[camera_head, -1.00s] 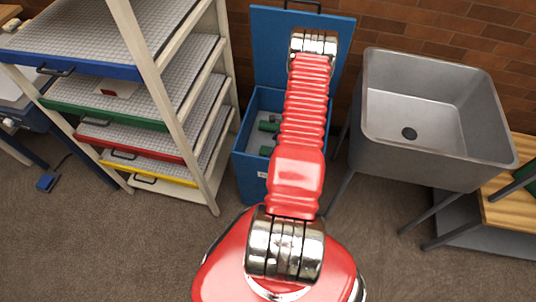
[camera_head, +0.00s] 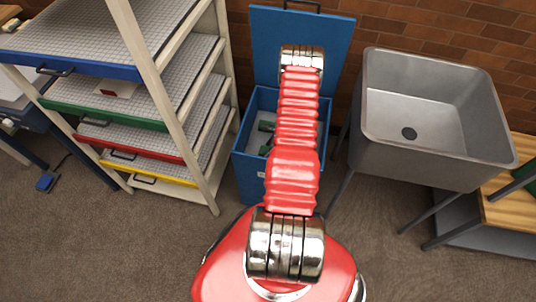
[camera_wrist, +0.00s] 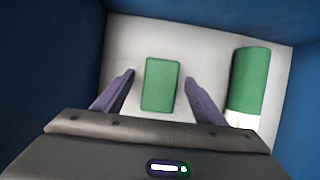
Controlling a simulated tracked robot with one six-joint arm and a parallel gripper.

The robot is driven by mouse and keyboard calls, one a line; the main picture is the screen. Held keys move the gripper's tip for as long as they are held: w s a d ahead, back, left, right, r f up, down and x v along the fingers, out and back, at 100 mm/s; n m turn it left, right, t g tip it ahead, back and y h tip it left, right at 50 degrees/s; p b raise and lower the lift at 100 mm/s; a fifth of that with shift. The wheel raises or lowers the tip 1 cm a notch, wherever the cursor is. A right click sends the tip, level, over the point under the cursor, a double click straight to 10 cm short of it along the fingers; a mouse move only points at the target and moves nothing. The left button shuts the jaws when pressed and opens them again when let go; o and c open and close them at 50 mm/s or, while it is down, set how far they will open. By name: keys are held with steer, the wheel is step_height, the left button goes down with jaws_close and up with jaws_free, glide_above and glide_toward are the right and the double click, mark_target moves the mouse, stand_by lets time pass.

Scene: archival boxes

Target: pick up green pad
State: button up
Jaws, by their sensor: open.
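The green pad (camera_wrist: 160,84) is a flat green rectangle lying on the pale floor inside the blue box, seen in the wrist view. My gripper (camera_wrist: 158,82) is open, with its two purple fingers on the left and right of the pad in the picture. I see gaps between the fingers and the pad; the height of the fingers above it is hard to tell. In the head view the open blue box (camera_head: 255,165) stands at the centre, and my red arm hides the gripper and much of the box's inside.
A green and white cylinder-like object (camera_wrist: 249,82) lies right of the pad. The box's blue walls (camera_wrist: 60,70) surround the gripper closely. A shelf rack with coloured trays (camera_head: 110,120) stands left of the box, and a metal sink (camera_head: 430,110) stands right.

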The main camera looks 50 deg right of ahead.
mark_target(267, 150)
steer(key=shift+w+f, duration=0.2)
steer(key=shift+f, duration=0.25)
steer(key=shift+a, duration=0.1)
steer(key=c, duration=1.1)
steer(key=shift+r, duration=0.2)
steer(key=shift+c, duration=0.2)
step_height(267, 150, up, 18)
steer(key=shift+f, duration=0.15)
stand_by(0.5)
